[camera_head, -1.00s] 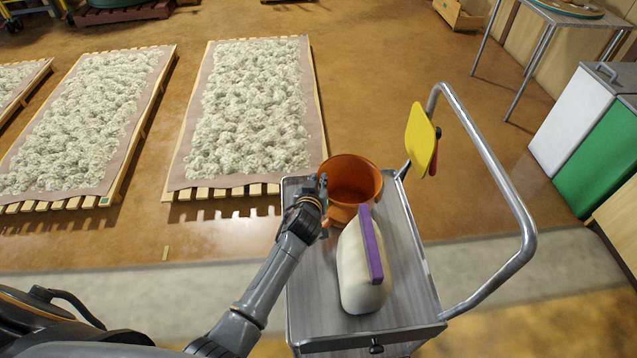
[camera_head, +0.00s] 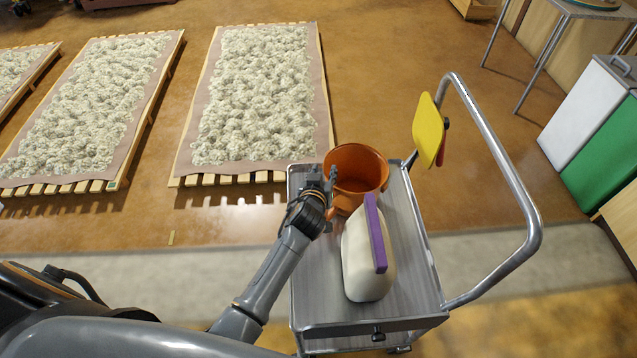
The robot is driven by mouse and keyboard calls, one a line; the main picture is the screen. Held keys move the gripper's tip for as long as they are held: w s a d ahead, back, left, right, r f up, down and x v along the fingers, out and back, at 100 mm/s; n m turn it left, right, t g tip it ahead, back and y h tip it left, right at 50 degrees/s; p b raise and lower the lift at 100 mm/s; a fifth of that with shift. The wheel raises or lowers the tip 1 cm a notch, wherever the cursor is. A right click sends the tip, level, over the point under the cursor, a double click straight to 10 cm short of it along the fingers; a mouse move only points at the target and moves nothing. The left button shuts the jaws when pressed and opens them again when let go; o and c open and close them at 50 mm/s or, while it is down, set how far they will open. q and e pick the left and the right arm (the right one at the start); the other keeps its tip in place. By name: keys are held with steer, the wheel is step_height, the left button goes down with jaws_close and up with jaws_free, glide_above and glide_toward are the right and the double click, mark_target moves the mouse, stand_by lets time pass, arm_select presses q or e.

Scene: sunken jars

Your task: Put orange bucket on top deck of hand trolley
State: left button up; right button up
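The orange bucket (camera_head: 370,186) stands upright on the top deck of the hand trolley (camera_head: 405,275), near its far end. My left gripper (camera_head: 323,180) is at the bucket's left side, close to its rim. Its fingers look spread, with one in front of the bucket's wall and one to the left of it; whether they touch the bucket is hard to tell. My wrist hides part of the bucket's lower left side. My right gripper is out of view.
A cream jug with a purple handle (camera_head: 362,262) stands on the deck just nearer than the bucket. A yellow paddle-shaped piece (camera_head: 428,130) hangs at the trolley's curved metal handle (camera_head: 530,215). Pallets of pale fleece (camera_head: 255,95) lie at left. White and green bins (camera_head: 578,115) stand at right.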

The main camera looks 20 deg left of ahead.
arm_select(q)
steer(key=v, duration=1)
steer(key=shift+p, duration=0.3)
steer(key=shift+f, duration=0.1)
